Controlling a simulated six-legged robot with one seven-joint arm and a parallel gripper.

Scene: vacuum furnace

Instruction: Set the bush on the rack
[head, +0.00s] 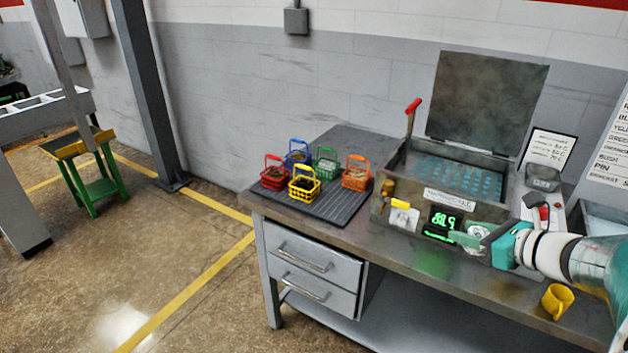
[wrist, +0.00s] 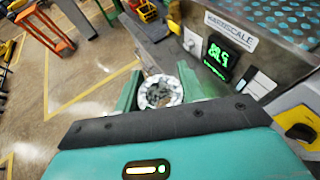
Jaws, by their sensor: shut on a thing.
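The bush (wrist: 160,92), a mottled silvery ring, sits between the two green fingers of my gripper (wrist: 161,84) in the wrist view. My gripper is shut on it, and its open round end faces the wrist camera. In the head view my gripper (head: 474,239) is in front of the bench machine, near its green display. The bush is small and partly hidden there. An open-lidded machine (head: 398,205) holds a blue dotted surface (head: 455,178); I cannot tell whether that is the rack. No other rack is clearly identifiable.
Several coloured wire baskets, including a yellow one (head: 304,183) and a red one (head: 274,173), stand on a dark ribbed mat (head: 340,208) at the bench's left. A yellow cup (head: 557,300) is near the front edge. The raised lid (head: 487,98) stands behind the machine.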

